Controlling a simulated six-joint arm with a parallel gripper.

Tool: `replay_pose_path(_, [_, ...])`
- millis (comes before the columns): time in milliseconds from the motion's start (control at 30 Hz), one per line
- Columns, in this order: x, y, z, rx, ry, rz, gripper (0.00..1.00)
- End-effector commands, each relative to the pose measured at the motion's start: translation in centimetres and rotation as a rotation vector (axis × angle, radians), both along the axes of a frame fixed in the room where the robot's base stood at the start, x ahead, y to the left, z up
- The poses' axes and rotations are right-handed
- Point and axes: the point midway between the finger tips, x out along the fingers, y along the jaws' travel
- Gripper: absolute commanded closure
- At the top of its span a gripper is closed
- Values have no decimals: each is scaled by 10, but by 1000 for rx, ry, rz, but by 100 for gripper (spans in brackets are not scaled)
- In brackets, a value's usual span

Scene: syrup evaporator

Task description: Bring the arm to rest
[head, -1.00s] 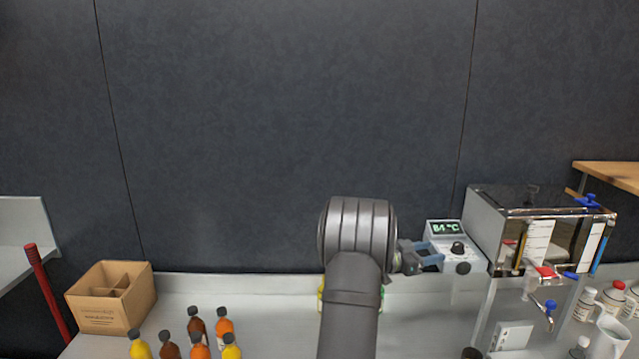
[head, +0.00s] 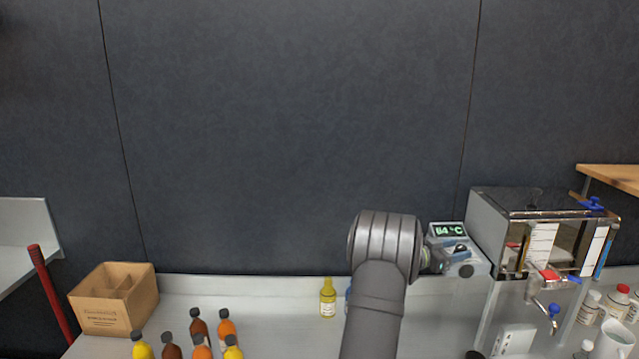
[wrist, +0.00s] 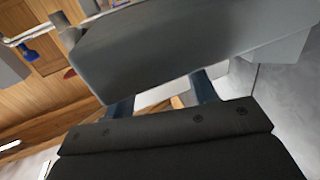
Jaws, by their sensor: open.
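My arm rises from the bottom of the head view, and its thick grey joint hides much of my gripper. A small part of the gripper shows there, close to the left side of the control box (head: 458,253). This box has a green-lit display that seems to read 84 °C and a black knob (head: 460,248). In the wrist view, the two blue fingers of my gripper (wrist: 163,98) stand apart. A large grey body (wrist: 170,50) crosses that view and hides the fingertips. I cannot tell whether the fingers touch the box.
The glass-fronted evaporator (head: 545,238) stands right of the control box. A yellow bottle (head: 327,300) stands alone left of my arm. Several capped bottles (head: 200,335) stand front left, near a divided cardboard box (head: 110,300). White jars stand at far right. The bench between the bottle groups is clear.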

Motion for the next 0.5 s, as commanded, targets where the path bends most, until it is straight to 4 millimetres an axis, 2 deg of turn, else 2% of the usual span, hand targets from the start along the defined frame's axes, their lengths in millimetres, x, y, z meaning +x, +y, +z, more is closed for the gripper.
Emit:
replay_pose_path(167, [-3, 13, 0, 1, 0, 14, 48])
replay_pose_path(500, [-22, 76, 1, 0, 0, 15, 48])
